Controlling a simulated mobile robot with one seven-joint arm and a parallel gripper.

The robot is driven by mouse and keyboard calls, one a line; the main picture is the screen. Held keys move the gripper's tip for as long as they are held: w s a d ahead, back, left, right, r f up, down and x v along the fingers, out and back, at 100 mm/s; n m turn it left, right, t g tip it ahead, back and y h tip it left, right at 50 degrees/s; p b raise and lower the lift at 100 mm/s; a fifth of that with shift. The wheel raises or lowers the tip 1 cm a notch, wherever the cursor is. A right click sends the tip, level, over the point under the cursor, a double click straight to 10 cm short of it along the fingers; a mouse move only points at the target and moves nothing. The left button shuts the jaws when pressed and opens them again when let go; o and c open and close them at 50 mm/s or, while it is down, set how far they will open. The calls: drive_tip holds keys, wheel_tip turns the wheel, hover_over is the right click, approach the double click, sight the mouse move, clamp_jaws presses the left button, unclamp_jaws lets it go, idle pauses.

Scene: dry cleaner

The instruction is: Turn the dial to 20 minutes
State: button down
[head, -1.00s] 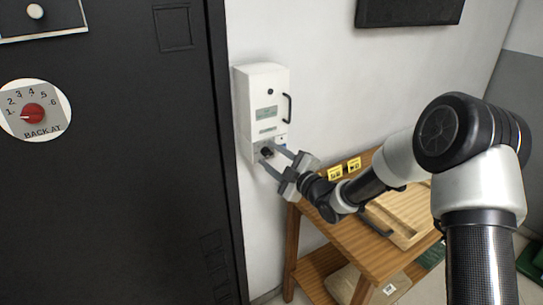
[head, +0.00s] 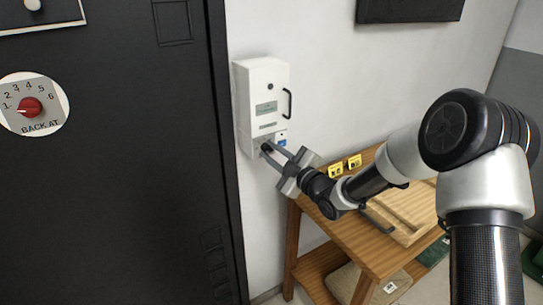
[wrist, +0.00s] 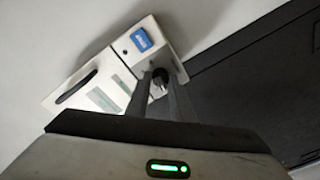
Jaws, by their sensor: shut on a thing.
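A white wall box (head: 262,86) hangs on the wall right of the black door. Its small black dial (wrist: 158,75) sits low on its front panel, beside a blue label; it also shows small in the head view (head: 266,147). My gripper (head: 268,150) reaches it from the lower right. In the wrist view my gripper (wrist: 160,82) has one finger on each side of the dial, shut on it. The fingers partly hide the dial, and its minute marks are too small to read.
A red "BACK AT" dial (head: 29,107) is on the black door (head: 130,180). Below my arm is a wooden stand (head: 345,236) with a wooden tray (head: 408,216) and two yellow cards (head: 345,166). A dark handle (head: 287,103) sticks out from the box's right side.

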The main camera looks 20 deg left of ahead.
drive_tip(key=m+b, duration=0.2)
drive_tip(key=shift+f+m, duration=0.3)
drive_tip(key=shift+m, duration=0.1)
drive_tip(key=m+b, duration=0.2)
drive_tip(key=m, duration=0.1)
drive_tip(key=shift+m+t, duration=0.3)
drive_tip(key=shift+m, duration=0.1)
drive_tip(key=m+b, duration=0.1)
drive_tip(key=m, duration=0.2)
drive_tip(key=shift+r+m+t+b, duration=0.1)
drive_tip(key=shift+m+t+b, duration=0.2)
drive_tip(key=shift+m+b, duration=0.1)
drive_tip(key=m, duration=0.4)
drive_tip(key=shift+b, duration=0.4)
drive_tip(key=m+t, duration=0.1)
drive_tip(key=m, duration=0.6)
drive_tip(key=shift+h, duration=0.4)
drive_tip(key=m, duration=0.5)
drive_tip(key=shift+m+h, duration=0.3)
drive_tip(key=shift+m, duration=0.1)
